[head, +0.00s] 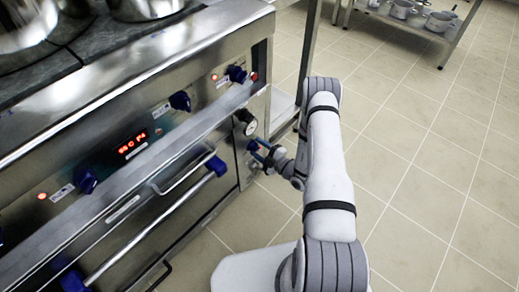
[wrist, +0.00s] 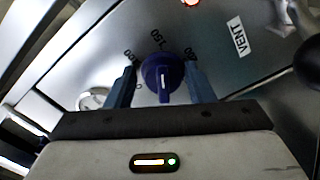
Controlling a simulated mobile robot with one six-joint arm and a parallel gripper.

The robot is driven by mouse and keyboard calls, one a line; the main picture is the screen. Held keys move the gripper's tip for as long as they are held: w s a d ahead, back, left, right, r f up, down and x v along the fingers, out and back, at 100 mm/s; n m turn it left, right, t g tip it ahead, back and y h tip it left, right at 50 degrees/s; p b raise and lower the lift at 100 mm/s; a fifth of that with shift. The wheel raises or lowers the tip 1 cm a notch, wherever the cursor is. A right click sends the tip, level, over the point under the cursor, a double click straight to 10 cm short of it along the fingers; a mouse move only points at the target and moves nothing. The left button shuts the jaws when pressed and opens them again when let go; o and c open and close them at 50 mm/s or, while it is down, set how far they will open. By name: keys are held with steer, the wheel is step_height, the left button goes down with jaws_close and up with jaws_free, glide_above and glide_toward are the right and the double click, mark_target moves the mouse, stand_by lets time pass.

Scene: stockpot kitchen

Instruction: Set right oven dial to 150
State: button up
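The blue oven dial (wrist: 152,77) fills the middle of the wrist view, on a steel panel with printed numbers around it. One number above it looks like 150. A white line marks the dial's face; which number it points to is unclear. My gripper (wrist: 160,68) is open, with one blue finger on each side of the dial and a visible gap on both sides. In the head view my gripper (head: 260,151) is at the right end of the oven front (head: 226,178). There the dial cannot be told apart from the blue fingers.
A VENT label (wrist: 237,37) and a red light (wrist: 190,2) are near the dial. A black round knob (head: 245,122) sits just above my gripper. An oven bar handle (head: 160,222) and a lit red display (head: 132,144) are left. Tiled floor (head: 420,180) is open to the right.

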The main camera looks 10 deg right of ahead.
steer(key=shift+o, duration=0.9)
steer(key=shift+s, duration=0.1)
steer(key=p+v, duration=0.2)
steer(key=v, duration=0.5)
steer(key=shift+s+d, duration=0.2)
steer(key=shift+s, duration=0.1)
